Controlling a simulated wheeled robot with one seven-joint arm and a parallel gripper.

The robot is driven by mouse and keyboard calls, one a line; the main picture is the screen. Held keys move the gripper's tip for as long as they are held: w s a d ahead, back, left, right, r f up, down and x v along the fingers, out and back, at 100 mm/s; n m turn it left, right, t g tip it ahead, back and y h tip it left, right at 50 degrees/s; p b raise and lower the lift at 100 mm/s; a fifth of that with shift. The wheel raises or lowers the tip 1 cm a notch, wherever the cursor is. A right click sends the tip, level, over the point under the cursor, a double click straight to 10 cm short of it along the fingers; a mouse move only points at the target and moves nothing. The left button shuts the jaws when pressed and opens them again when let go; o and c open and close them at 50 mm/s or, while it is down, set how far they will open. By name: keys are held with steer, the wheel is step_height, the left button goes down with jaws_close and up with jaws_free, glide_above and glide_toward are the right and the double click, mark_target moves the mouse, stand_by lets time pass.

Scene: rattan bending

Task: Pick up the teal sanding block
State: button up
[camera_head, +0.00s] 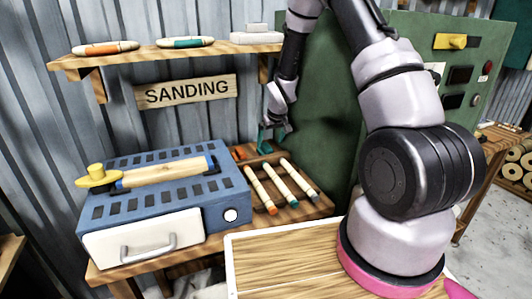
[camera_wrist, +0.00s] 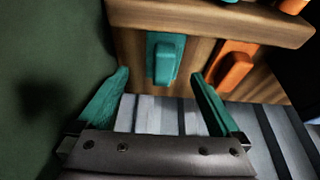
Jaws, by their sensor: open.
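The teal sanding block (camera_wrist: 164,60) lies on the wooden bench top in the wrist view, long and narrow with a raised middle part. My gripper (camera_wrist: 160,76) is open, its two teal fingers spread to the left and right of the block. The fingertips reach about as far as the block's near end, and nothing is between them but the block's lower part. In the head view my gripper (camera_head: 271,134) hangs down over the back of the bench. Its teal fingers and the block cannot be told apart there.
An orange block (camera_wrist: 236,66) lies just right of the teal one. Several rods with coloured ends (camera_head: 279,187) lie in front on the bench. A blue machine (camera_head: 215,175) stands to the left. A green cabinet (camera_head: 335,110) stands close on the right. A shelf (camera_head: 165,53) hangs above.

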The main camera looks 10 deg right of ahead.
mark_target(267, 146)
steer(key=x, duration=0.5)
steer(key=shift+w+a, duration=0.3)
steer(key=shift+a, duration=0.05)
steer(key=c, duration=1.5)
steer(key=shift+o, duration=0.2)
steer(key=shift+r, duration=0.25)
steer(key=shift+r, duration=0.55)
